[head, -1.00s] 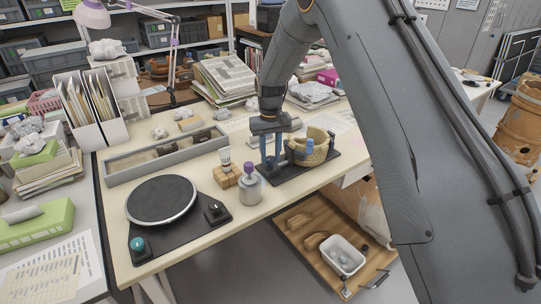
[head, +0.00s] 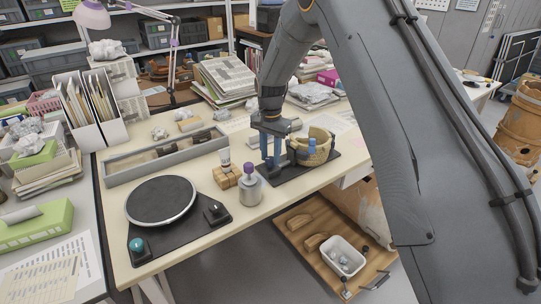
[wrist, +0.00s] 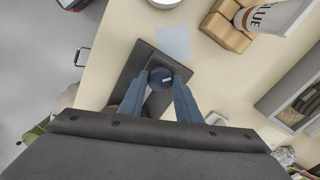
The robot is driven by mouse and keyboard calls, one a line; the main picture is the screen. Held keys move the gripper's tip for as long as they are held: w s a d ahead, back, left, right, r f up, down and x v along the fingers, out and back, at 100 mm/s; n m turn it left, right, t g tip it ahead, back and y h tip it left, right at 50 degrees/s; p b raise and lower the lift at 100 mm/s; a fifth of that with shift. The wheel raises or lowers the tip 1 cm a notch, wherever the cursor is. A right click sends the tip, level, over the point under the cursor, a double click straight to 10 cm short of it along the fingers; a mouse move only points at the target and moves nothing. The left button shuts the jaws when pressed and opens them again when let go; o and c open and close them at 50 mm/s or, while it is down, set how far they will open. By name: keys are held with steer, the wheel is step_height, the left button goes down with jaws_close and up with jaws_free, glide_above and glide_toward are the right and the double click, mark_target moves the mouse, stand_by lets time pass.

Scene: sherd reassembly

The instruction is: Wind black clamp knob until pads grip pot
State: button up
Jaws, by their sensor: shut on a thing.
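The tan pot (head: 319,151) sits on the black clamp base (head: 331,163) on the table, right of my gripper. My gripper (head: 271,165) points down at the left end of the clamp. In the wrist view, my blue fingers (wrist: 163,82) are shut on the round dark knob (wrist: 160,77), one on each side. The clamp base (wrist: 146,60) lies beneath it. The palm hides most of the pot there.
A grey-white jar with a purple top (head: 249,187) and a wooden block (head: 225,177) with a glue tube stand left of the clamp. A turntable (head: 161,200) is farther left. A long grey tray (head: 125,173) lies behind.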

mark_target(270, 159)
steer(key=shift+r+m, duration=0.1)
steer(key=shift+m, duration=0.7)
steer(key=o, duration=1.1)
steer(key=shift+c, duration=0.2)
step_height(270, 159, up, 8)
steer(key=shift+f+b, duration=0.15)
steer(key=shift+b, duration=0.65)
